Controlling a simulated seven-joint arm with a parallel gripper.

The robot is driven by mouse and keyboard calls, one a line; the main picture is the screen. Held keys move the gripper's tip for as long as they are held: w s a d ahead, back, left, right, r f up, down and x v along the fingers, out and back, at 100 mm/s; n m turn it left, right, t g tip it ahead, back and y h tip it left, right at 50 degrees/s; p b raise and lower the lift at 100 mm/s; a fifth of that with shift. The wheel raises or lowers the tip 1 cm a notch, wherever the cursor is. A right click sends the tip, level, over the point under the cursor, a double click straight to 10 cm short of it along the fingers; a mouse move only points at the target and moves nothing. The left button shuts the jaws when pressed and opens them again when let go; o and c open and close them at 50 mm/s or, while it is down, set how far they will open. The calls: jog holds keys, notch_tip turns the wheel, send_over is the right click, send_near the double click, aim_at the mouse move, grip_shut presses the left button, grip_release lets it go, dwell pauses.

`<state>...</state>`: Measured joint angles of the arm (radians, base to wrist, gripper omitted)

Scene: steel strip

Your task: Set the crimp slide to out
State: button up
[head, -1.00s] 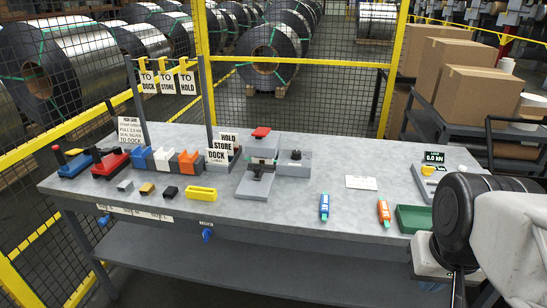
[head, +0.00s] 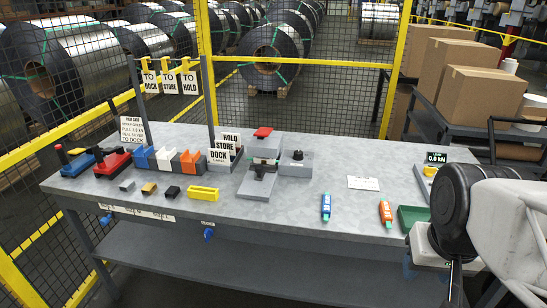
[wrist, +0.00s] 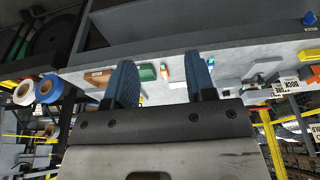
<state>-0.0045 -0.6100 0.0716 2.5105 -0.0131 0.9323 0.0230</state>
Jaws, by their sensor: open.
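No part in view is legibly marked as the crimp slide. The likeliest is the grey fixture (head: 257,183) at the middle of the bench, with a black handle (head: 263,168) on its low base and a red-topped block (head: 263,145) behind. I cannot read its in or out position. My gripper (head: 408,265) is at the bench's right front edge, far to the right of that fixture and touching nothing visible. In the wrist view its two blue fingers (wrist: 162,85) stand wide apart, with nothing between them.
A green tray (head: 413,219), an orange tool (head: 386,214) and a blue tool (head: 326,206) lie between my gripper and the fixture. A grey block with a black knob (head: 297,156) stands beside the fixture. Strapping tools (head: 112,164) and small blocks fill the left side.

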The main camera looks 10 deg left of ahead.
jog(key=shift+o, duration=0.4)
jog(key=w+a+r, duration=0.1)
jog(key=w+a, duration=0.1)
jog(key=w, duration=0.5)
jog(key=w+a+r+n, duration=0.1)
jog(key=w+a, duration=0.2)
jog(key=w, duration=0.5)
jog(key=shift+w+a+r, duration=0.3)
jog(key=shift+a+r, duration=0.05)
jog(key=shift+r, duration=0.05)
jog(key=n+t+y, duration=0.1)
jog(key=n, duration=0.2)
send_near(259, 166)
jog(key=f, duration=0.1)
jog(key=shift+w+f+t, duration=0.15)
jog(key=shift+f+t, duration=0.1)
jog(key=shift+t, duration=0.05)
jog(key=shift+f, duration=0.1)
jog(key=shift+x, duration=3.8)
